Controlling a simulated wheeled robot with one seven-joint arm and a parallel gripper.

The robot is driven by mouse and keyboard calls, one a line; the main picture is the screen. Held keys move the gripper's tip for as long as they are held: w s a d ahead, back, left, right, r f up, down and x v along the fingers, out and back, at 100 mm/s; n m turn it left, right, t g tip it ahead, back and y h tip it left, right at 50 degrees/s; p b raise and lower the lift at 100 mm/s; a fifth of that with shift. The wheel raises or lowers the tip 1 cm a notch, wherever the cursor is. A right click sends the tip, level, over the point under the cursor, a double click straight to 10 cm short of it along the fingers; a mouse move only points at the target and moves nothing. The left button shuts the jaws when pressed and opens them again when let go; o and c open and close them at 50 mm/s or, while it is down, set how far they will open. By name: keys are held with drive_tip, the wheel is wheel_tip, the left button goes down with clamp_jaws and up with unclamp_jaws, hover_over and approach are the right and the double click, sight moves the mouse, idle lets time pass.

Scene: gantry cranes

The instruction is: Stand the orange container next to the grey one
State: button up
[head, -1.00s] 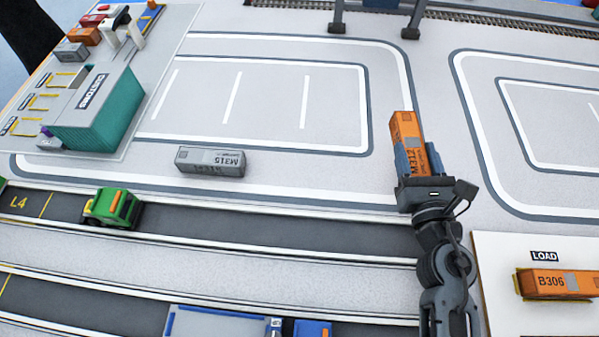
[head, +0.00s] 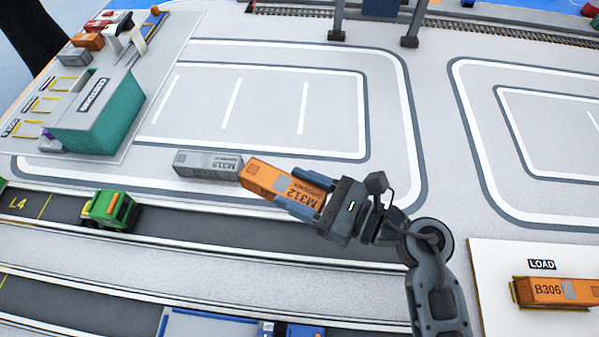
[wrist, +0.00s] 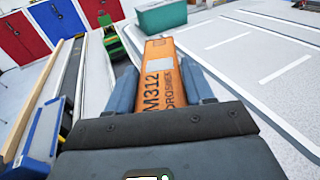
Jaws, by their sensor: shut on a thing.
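The orange container M312 (head: 269,181) is held lengthwise in my gripper (head: 308,190), with the blue fingers on either side of its near end. In the wrist view the orange container (wrist: 165,75) points away from my gripper (wrist: 172,90). The grey container M315 (head: 207,164) lies on the pale yard by the lower white line. In the head view the far end of the orange container appears right at the right end of the grey one. I cannot tell whether they touch or how high the orange one is. The grey container does not show clearly in the wrist view.
A green truck (head: 110,210) stands on the dark lane below the grey container. A teal customs building (head: 105,115) is at the left. Another orange container, B306 (head: 552,291), lies on the white load pad at the right. The marked bay above is clear.

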drive_tip(key=w+f, duration=0.1)
drive_tip(key=w, duration=0.2)
drive_tip(key=w+f, duration=0.2)
drive_tip(key=w, duration=0.1)
drive_tip(key=w+f, duration=0.2)
drive_tip(key=w, duration=0.1)
drive_tip(key=shift+d+f, duration=0.15)
drive_tip(key=shift+d, duration=0.05)
drive_tip(key=shift+w+f, duration=0.15)
drive_tip(key=shift+f, duration=1.95)
drive_tip(key=shift+f, duration=0.1)
drive_tip(key=shift+f, duration=0.1)
drive_tip(key=o, duration=1.1)
